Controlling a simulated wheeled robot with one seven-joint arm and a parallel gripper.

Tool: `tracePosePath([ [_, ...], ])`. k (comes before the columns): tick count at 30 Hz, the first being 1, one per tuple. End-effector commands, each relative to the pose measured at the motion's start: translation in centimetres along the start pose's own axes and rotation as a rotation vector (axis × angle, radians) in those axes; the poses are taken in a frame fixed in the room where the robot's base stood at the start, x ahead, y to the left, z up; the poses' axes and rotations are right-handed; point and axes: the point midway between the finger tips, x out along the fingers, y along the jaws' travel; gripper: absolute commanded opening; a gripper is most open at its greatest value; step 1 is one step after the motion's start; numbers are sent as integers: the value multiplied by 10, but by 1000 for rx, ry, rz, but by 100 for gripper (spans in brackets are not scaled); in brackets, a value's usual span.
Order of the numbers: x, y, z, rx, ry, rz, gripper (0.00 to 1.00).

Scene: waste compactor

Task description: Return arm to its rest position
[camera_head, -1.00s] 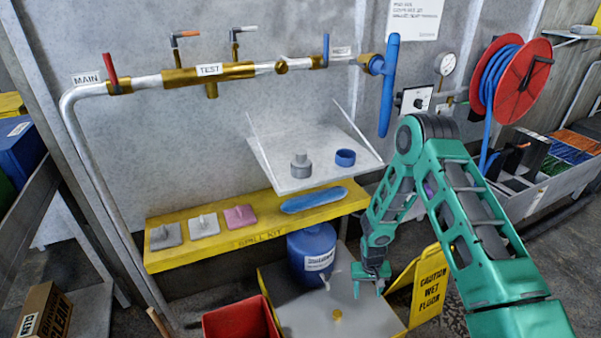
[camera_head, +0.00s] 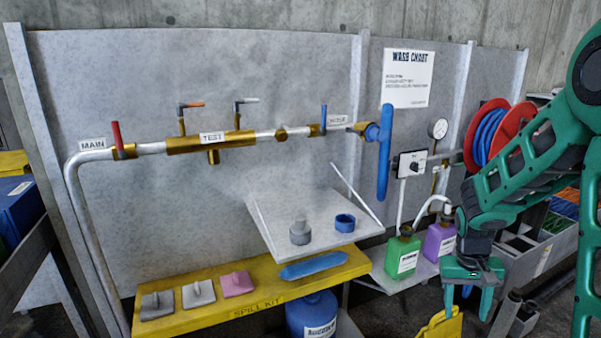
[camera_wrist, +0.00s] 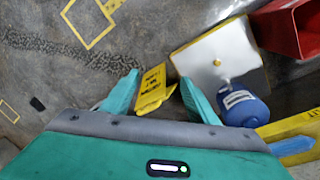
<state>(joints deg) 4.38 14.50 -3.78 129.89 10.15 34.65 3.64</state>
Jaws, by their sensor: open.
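My gripper (camera_head: 470,288) is teal, at the right in the head view, with its fingers pointing down and apart. In the wrist view my gripper (camera_wrist: 160,95) also shows open, with nothing between the fingers. It hangs in front of the shelf with a green bottle (camera_head: 402,254) and a purple bottle (camera_head: 439,240), and I cannot tell how far apart they are. My arm is folded up at the right edge of the head view, partly out of frame.
A yellow spill kit shelf (camera_head: 215,314) carries several pads. A blue container (camera_head: 313,314) stands below it. A yellow wet floor sign (camera_wrist: 153,92) stands on the floor near a red bin (camera_wrist: 288,28). A red hose reel (camera_head: 510,117) is behind my arm.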

Motion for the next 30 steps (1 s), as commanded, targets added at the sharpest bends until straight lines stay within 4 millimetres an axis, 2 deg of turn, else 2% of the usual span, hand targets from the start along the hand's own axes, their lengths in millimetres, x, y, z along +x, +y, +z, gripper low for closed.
tracePosePath([
  [1,-15,11,10,18,4,-4,54],
  [6,-52,42,51,75,-7,-21,54],
  [15,-99,80,134,167,-28,-73,54],
  [21,-117,94,191,217,-39,-120,54],
  [24,-121,96,213,232,-45,-141,54],
  [30,-124,97,235,249,-52,-164,54],
])
